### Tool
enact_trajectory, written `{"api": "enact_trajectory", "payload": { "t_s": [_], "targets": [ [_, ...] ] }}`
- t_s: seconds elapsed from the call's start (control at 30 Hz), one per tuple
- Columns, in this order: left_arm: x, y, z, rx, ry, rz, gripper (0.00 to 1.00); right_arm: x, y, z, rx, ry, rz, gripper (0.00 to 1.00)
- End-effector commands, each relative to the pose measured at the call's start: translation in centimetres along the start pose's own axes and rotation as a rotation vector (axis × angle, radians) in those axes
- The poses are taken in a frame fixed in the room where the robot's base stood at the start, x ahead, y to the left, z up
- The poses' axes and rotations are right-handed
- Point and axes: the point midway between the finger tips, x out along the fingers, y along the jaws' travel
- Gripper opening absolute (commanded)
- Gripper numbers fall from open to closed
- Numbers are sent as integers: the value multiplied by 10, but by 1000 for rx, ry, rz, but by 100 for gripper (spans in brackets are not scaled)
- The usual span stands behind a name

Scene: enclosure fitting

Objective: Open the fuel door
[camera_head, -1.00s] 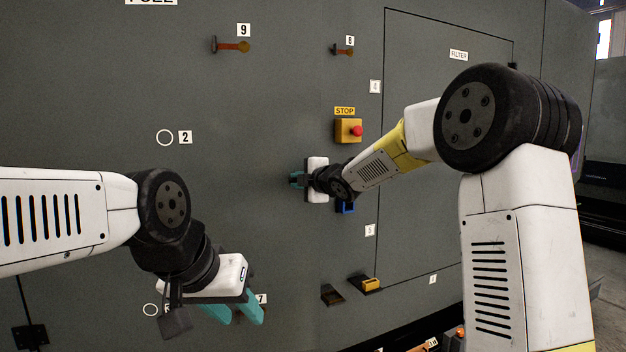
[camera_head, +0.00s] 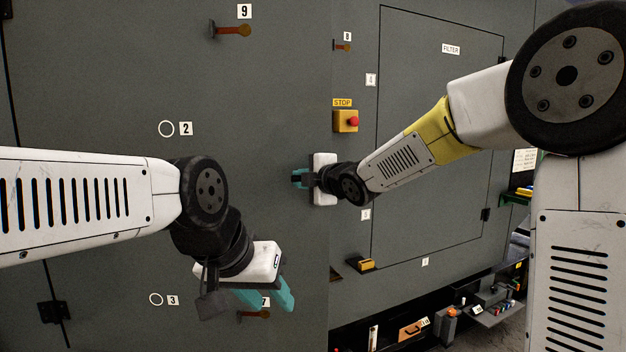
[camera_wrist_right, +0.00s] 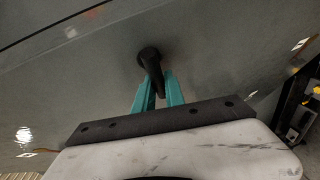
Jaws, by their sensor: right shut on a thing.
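The fuel door is the large grey panel (camera_head: 110,95) on the left of the head view. Its right edge stands out from the machine face and covers part of the latch beside label 8, so it appears ajar. My right gripper (camera_head: 299,178) is at this edge; in the wrist view its teal fingers (camera_wrist_right: 160,88) are shut on a black handle (camera_wrist_right: 150,58). The handle is mostly hidden in the head view. My left gripper (camera_head: 279,303) hangs in front of the door's lower part near label 7, fingers apart and empty.
Orange-handled latches sit by label 9 (camera_head: 232,30) and label 7 (camera_head: 254,314). A yellow stop box with a red button (camera_head: 346,121) is right of the door edge. The filter panel (camera_head: 440,120) is shut. A lower shelf with small items (camera_head: 490,305) is at lower right.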

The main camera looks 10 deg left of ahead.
Motion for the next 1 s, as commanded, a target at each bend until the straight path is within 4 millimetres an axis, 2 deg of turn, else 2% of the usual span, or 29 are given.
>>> {"api": "enact_trajectory", "payload": {
  "t_s": [0.03, 0.1, 0.13, 0.47, 0.57, 0.83, 1.0],
  "targets": [
    [0, 0, 0, 0, 0, 0, 40, 0, 2, 0, -2, -1, 4, 18],
    [0, 0, 0, 0, 0, 0, 40, 0, 2, 1, -1, -1, 3, 32],
    [0, 0, 0, 0, 0, 0, 40, 0, 2, 1, -1, -1, 3, 36],
    [0, 0, 0, 0, 0, 0, 40, -2, 1, 1, 0, -2, 2, 36],
    [0, 0, 0, 0, 0, 0, 40, -13, 2, 2, 0, -3, 3, 36],
    [0, 0, 0, 0, 0, 0, 40, -59, 2, 1, -2, -3, 4, 36],
    [0, 0, 0, 0, 0, 0, 40, -75, 1, 1, 0, -2, 3, 36]
  ]
}}
